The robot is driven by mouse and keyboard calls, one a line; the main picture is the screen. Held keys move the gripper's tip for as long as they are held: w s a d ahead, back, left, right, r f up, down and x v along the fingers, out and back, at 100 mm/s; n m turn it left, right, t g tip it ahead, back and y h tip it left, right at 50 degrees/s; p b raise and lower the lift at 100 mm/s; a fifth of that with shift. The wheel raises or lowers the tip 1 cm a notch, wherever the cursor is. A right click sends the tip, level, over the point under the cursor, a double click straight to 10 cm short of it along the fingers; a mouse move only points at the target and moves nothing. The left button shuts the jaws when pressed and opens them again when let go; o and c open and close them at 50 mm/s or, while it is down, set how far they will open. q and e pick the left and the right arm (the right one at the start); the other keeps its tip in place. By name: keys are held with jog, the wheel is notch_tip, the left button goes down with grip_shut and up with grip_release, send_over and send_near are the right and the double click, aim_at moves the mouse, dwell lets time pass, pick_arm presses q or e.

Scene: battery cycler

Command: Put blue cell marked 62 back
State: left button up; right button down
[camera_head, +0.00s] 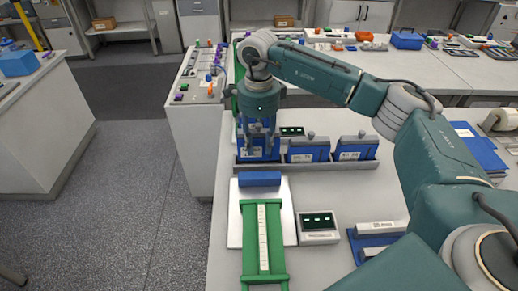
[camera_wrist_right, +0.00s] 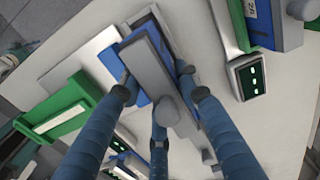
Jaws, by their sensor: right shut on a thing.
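My right gripper (camera_head: 258,127) points down and is shut on a blue cell (camera_head: 256,148) at the left end of the grey rack (camera_head: 310,166). The cell stands upright behind the rack's front edge; I cannot tell whether it rests on the bottom. Its white label is too small to read and partly covered by the fingers. In the right wrist view the fingers (camera_wrist_right: 152,82) close around the cell, with its grey top and round knob (camera_wrist_right: 166,108) between them. Two more blue cells, one in the middle (camera_head: 308,151) and one at the right (camera_head: 354,149), stand in the rack.
In front of the rack, a blue block (camera_head: 260,179) and a green frame (camera_head: 249,240) lie on a white plate. A small display box (camera_head: 319,227) stands to their right, and another (camera_head: 292,131) behind the rack. My right arm spans the right side of the bench.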

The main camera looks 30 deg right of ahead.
aim_at(259, 160)
notch_tip(259, 160, down, 2)
jog(key=shift+f, duration=0.65)
jog(key=c, duration=1.3)
grip_release()
pick_arm(q)
jog(key=shift+d+r, duration=0.25)
jog(key=shift+d, duration=0.2)
pick_arm(e)
jog(key=shift+o, duration=0.2)
